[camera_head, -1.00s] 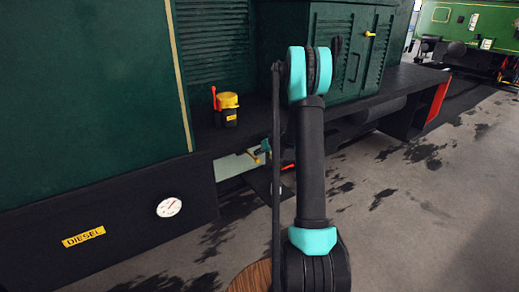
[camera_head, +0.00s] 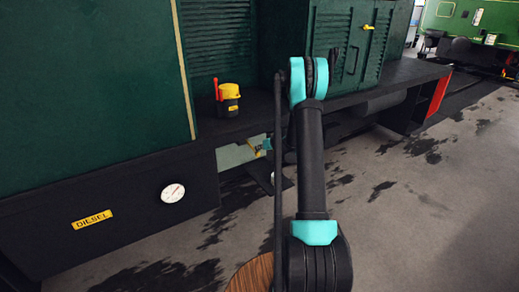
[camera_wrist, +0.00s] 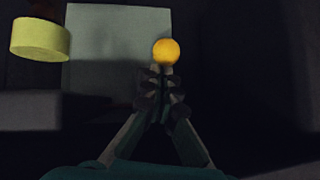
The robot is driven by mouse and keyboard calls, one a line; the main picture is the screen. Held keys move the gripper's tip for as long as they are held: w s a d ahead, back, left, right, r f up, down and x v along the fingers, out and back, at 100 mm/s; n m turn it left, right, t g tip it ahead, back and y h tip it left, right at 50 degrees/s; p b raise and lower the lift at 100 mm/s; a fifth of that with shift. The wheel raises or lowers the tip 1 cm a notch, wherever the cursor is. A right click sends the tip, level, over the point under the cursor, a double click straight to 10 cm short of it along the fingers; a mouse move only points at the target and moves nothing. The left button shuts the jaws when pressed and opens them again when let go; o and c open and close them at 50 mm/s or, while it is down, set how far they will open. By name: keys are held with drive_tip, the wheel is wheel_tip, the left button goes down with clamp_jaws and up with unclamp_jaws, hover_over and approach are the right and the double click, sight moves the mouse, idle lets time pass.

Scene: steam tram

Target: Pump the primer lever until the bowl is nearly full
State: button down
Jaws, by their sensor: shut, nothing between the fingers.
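In the wrist view, my gripper (camera_wrist: 160,82) is shut and empty. An orange-yellow ball knob (camera_wrist: 166,52), likely the primer lever's end, shows right at its fingertips; I cannot tell whether they touch. In the head view, a small yellow piece (camera_head: 254,148) shows beside the teal part of my gripper (camera_head: 266,144), low under the running board; my arm hides much of this spot. I cannot make out the bowl or its level.
A black canister with a yellow cap (camera_head: 229,91) and a red lever stands on the dark running board (camera_head: 205,128). A pale grey panel (camera_head: 231,156) is below. A gauge (camera_head: 173,192) and DIESEL label (camera_head: 91,219) are at left. Floor at right is clear, with dark stains.

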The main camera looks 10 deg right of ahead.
sight(258, 154)
drive_tip(key=shift+w+f, duration=0.1)
drive_tip(key=shift+f, duration=1.95)
